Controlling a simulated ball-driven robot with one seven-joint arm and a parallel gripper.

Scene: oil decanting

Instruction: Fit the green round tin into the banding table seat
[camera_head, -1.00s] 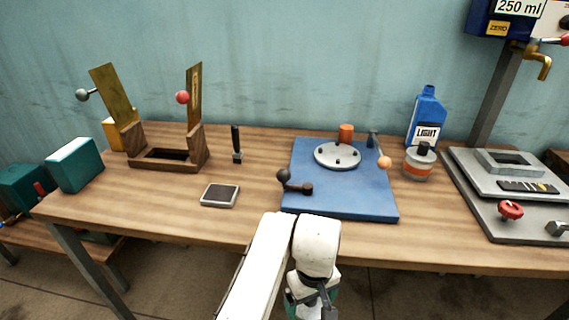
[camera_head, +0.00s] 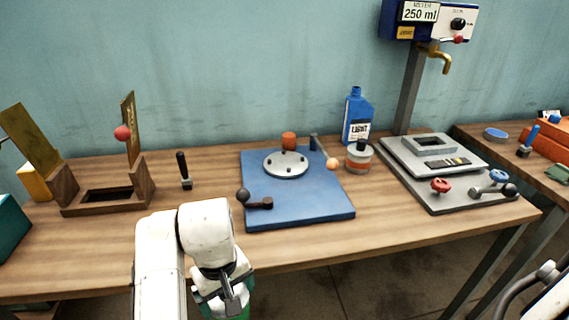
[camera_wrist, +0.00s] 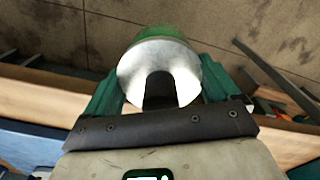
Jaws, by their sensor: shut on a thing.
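The green round tin (camera_wrist: 160,72) is between the jaws of my gripper (camera_wrist: 160,88) in the wrist view; its pale metal end with a dark notch faces the camera. In the head view my gripper (camera_head: 224,296) is low, in front of the table's front edge, with only a bit of green showing below it.
A wooden frame (camera_head: 108,195) is left.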

